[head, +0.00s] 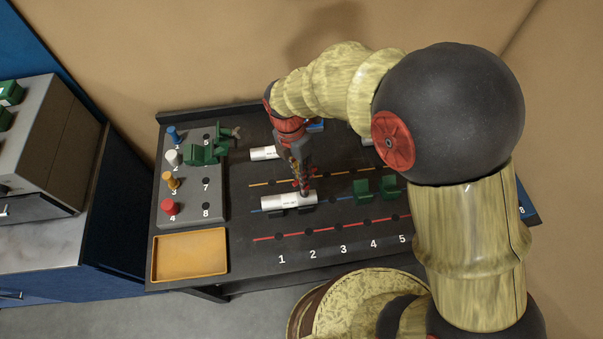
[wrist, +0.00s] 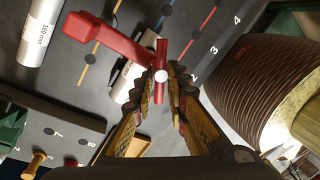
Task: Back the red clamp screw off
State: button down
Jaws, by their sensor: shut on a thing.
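The red clamp shows in the wrist view as a red block and arm (wrist: 108,38), with an upright red bar and a pale round end (wrist: 162,76) at its right. This appears to be its screw and handle. My gripper (wrist: 167,88) is shut on the red clamp screw, its fingertips at the bar. In the head view my gripper (head: 304,191) points down over a white cylinder (head: 280,202) near the blue line. The red clamp (head: 301,183) is mostly hidden there behind my fingers. I cannot tell how far the screw is turned.
Another white cylinder (head: 264,153) lies farther back. Green blocks (head: 361,188) stand right of my gripper. A grey panel (head: 192,214) at left carries coloured knobs and a green clamp-like piece (head: 203,153). An empty orange tray (head: 190,255) lies at the front left.

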dwell(0.5)
jog(key=c, duration=1.9)
grip_release()
jog(key=shift+d, duration=0.1)
notch_tip(320, 180, up, 12)
jog(key=w+a, duration=0.1)
jog(key=shift+w+a+f, duration=0.15)
jog(key=shift+w+a, duration=0.15)
jog(key=shift+a, duration=0.1)
